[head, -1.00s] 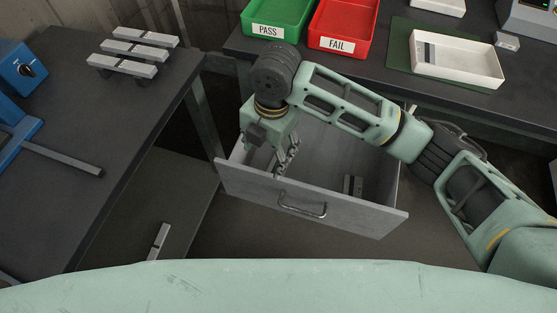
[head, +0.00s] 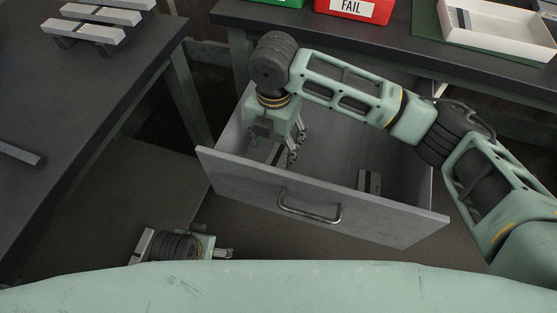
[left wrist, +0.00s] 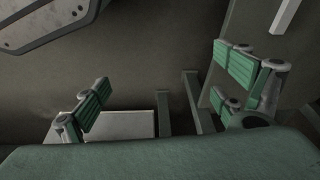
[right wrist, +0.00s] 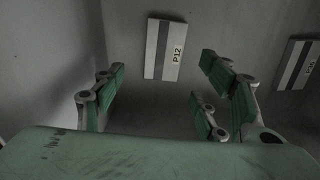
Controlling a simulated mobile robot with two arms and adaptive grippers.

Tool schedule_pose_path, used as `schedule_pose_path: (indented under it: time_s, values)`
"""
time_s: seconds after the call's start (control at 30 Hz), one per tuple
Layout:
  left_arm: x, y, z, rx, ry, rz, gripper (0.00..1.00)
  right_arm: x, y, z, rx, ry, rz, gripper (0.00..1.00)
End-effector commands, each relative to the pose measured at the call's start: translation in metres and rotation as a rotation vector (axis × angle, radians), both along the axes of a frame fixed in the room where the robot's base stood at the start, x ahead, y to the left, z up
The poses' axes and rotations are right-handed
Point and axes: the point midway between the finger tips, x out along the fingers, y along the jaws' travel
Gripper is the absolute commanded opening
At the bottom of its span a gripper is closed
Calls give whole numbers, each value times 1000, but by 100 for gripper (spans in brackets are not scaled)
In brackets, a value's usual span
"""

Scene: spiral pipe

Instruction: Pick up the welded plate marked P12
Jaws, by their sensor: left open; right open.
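The plate marked P12 (right wrist: 165,49) lies flat on the drawer floor in the right wrist view, its label upright along its right part. In the head view a plate partly shows beside my right gripper (head: 291,150), which is inside the drawer (head: 320,203). The right gripper is open and empty, its fingers (right wrist: 163,88) on either side of and short of P12. My left gripper (head: 224,253) is low at the left, open and empty.
The drawer is pulled out, with a front handle (head: 310,208). A table (head: 75,130) stands at left with several grey bars. The back bench holds a red FAIL bin (head: 355,8) and a white tray (head: 495,35). A pale slab (left wrist: 120,124) shows behind the left fingers.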

Motion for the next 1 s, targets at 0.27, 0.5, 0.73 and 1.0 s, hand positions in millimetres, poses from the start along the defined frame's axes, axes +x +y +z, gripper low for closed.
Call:
schedule_pose_path:
  time_s: [0.27,0.5,0.73,1.0]
  values:
    - [3,1,28,-1,-19,2,90,4,-6,-32,-3,1,-2,66]
    - [0,2,58,-1,-32,5,90,7,-9,-59,-1,0,0,66]
    - [-1,2,64,-1,-33,5,90,7,-8,-63,0,-1,0,66]
    - [-1,2,64,-1,-33,5,90,7,-8,-62,0,-1,0,50]
